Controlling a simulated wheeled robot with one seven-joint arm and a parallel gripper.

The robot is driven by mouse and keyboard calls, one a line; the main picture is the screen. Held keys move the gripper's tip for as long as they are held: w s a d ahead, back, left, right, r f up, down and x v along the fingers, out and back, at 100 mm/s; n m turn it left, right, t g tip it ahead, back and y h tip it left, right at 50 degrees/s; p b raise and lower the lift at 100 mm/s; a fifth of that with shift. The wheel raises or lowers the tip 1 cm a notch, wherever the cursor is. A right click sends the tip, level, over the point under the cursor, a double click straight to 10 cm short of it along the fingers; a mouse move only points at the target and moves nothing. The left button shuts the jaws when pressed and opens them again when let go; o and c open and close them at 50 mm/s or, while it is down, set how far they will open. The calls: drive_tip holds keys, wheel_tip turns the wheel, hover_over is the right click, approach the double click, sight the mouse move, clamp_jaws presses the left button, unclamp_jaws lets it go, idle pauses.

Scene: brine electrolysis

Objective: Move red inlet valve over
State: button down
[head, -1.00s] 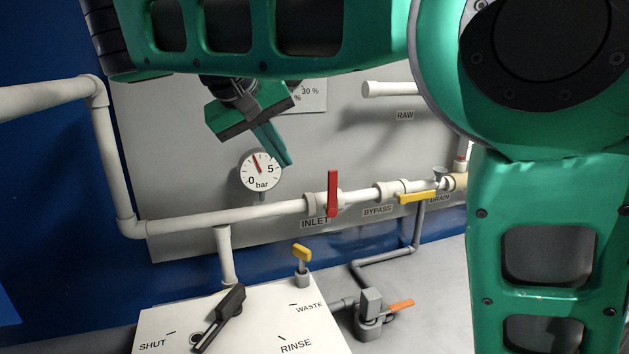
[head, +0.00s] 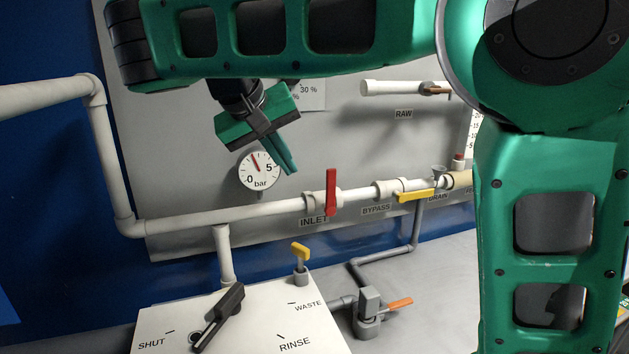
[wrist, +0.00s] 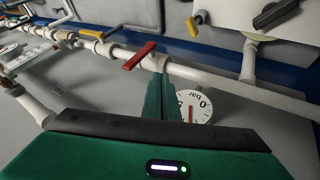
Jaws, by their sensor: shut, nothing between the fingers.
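The red inlet valve handle (head: 331,191) sits on the white horizontal pipe, above the INLET label (head: 314,222). In the head view the handle stands near upright, across the pipe. It also shows in the wrist view (wrist: 139,56), just left of and beyond the fingertips. My gripper (head: 291,170) is shut and empty, up and left of the handle and apart from it. Its green fingers point down and right, beside the pressure gauge (head: 259,170). The closed fingers also show in the wrist view (wrist: 162,80).
A yellow bypass handle (head: 415,196) lies along the pipe to the right. Below stand a yellow valve (head: 300,251), an orange-handled valve (head: 399,303) and a black selector lever (head: 218,318) on a white box. The panel between gripper and red handle is clear.

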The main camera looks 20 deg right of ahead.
sight(331, 193)
drive_tip(key=w+d+f, duration=0.2)
drive_tip(key=d+f, duration=0.3)
drive_tip(key=d, duration=0.2)
drive_tip(key=shift+w+d+f, duration=0.15)
drive_tip(key=shift+w+f, duration=0.15)
drive_tip(key=shift+w, duration=0.05)
idle(0.6)
